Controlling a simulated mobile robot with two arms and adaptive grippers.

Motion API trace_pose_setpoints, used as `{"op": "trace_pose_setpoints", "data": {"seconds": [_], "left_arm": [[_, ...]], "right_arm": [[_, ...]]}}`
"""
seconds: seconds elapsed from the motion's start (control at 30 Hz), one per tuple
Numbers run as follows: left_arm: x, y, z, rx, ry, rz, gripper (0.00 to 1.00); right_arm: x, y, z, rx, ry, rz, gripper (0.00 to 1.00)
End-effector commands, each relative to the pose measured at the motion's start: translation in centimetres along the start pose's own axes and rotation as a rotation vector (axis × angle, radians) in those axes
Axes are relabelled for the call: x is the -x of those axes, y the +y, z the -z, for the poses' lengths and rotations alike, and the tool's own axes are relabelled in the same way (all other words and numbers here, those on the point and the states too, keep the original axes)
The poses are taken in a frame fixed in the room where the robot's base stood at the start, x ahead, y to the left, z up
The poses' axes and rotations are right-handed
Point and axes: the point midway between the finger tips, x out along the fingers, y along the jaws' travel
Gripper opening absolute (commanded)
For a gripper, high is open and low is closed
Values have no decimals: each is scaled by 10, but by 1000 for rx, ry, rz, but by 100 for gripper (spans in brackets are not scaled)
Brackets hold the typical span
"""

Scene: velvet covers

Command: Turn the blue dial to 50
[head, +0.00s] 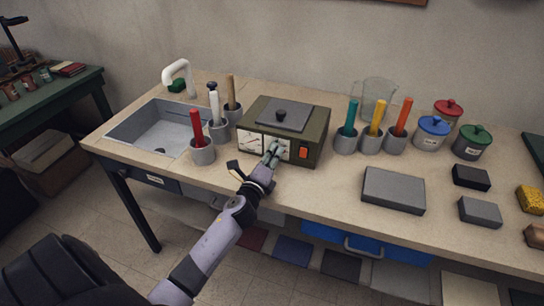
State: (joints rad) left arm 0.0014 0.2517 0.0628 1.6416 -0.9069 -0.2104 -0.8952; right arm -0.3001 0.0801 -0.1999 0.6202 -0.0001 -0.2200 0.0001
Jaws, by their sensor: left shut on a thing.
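An olive-green box device (315,125) stands on the workbench, with two white scale panels and an orange switch (303,153) on its front. My left gripper (272,152) reaches the front of this device, at the right-hand white panel. Its fingers are shut on the small knob there, taken to be the blue dial. The fingers cover the dial, so its colour and pointer are hidden. The numbers on the panels are too small to read. My right gripper is not in view.
Grey cups with red (197,127), white and brown handles stand left of the device, by the sink (150,130). Cups with teal, yellow and orange handles and lidded jars (432,132) stand right. A grey slab (393,190) lies at the bench front.

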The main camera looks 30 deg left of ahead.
Motion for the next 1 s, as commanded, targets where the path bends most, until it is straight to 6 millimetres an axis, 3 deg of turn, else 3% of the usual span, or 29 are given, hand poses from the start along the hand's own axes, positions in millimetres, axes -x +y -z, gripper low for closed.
{"op": "trace_pose_setpoints", "data": {"seconds": [0.33, 0.87, 0.9, 1.0], "left_arm": [[0, 1, 1, 131, 1, -2, 0], [0, 1, 1, 148, 0, -2, 0], [0, 1, 1, 148, 1, -2, 27], [0, 1, 1, 148, 0, -2, 33]], "right_arm": [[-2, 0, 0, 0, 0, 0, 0], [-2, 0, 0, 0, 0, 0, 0], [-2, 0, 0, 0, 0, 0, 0], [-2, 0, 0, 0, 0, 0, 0]]}}
